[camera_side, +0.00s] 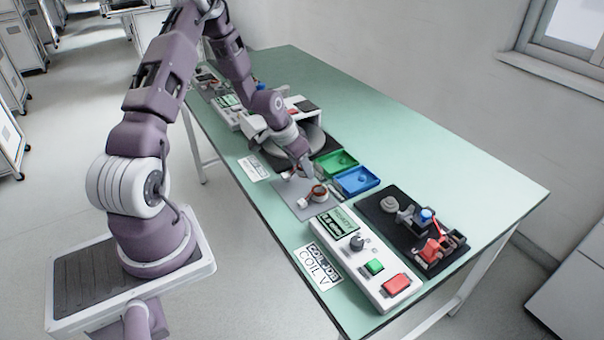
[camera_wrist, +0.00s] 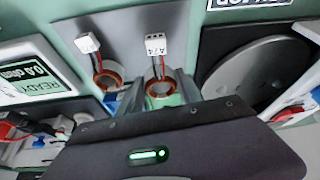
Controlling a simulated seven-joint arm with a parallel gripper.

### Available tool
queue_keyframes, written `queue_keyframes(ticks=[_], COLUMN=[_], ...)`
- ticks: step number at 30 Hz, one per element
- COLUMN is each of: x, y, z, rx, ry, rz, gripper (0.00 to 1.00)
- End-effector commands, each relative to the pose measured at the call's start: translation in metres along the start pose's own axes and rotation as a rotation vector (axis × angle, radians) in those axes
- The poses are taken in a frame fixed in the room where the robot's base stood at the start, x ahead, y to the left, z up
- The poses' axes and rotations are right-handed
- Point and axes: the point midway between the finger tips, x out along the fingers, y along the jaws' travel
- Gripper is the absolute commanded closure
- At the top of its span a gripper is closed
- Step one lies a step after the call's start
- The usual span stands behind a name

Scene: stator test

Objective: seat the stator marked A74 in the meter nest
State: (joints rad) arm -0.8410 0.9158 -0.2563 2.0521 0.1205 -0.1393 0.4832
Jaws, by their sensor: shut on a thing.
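The stator marked A74 (camera_wrist: 160,89) is a copper-coloured ring with leads to a white plug (camera_wrist: 157,45) in the wrist view. My gripper (camera_wrist: 160,97) is shut on it, one finger on each side of the ring. In the side view my gripper (camera_side: 307,176) is low over the grey mat (camera_side: 311,211) and partly hides this stator. A second, similar stator (camera_wrist: 108,78) lies beside it to the left in the wrist view; it also shows in the side view (camera_side: 319,192). A black fixture base (camera_side: 378,214) stands at the right; I cannot make out its nest clearly.
A white meter box (camera_side: 364,262) with a display, knob, green button and red button stands between the mat and the table's near end. A green bin (camera_side: 346,154) and a blue bin (camera_side: 357,181) sit behind the mat. A grey disc (camera_wrist: 258,78) lies right in the wrist view.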

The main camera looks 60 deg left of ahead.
Motion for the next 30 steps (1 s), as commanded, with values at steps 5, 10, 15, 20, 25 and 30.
queue_keyframes(ticks=[5,10,15,20,25,30], x=[0.021,0.021,0.025,0.025,0.025,0.022], y=[0.0,0.0,0.0,0.0,0.0,0.0], z=[0.009,0.009,0.01,0.01,0.01,0.01], rx=[-0.001,0.0,0.0,0.0,0.0,0.0], ry=[0.0,0.001,0.0,0.0,0.0,0.001], rz=[0.001,0.0,0.0,0.0,0.0,0.0], gripper=[1.0,1.0,1.0,0.35,0.35,0.35])
